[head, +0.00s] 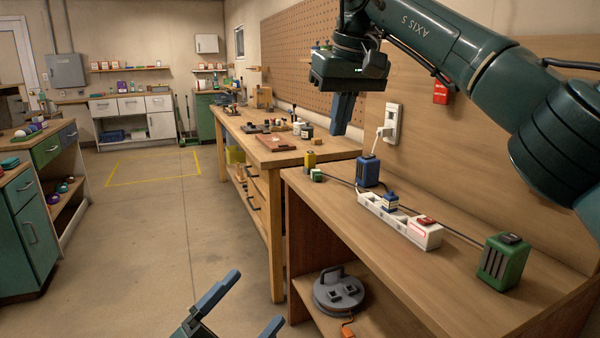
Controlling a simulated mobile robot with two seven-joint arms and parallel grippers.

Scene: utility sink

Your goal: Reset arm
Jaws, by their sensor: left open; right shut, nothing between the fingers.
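My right arm comes in from the upper right. Its gripper (341,126) points down with its blue fingers together and empty. It hangs in the air in front of the wooden back panel, above and left of the wall outlet (393,123). My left gripper (257,298) shows at the bottom edge, its two blue fingers spread wide with nothing between them. It is low, over the floor in front of the workbench, and the rest of that arm is out of view.
The near bench (395,262) carries a white power strip (399,220) with plugs, a blue adapter (368,171), a green adapter (503,262) and small batteries. A grey cable reel (339,291) sits on the lower shelf. The floor (150,240) at left is clear.

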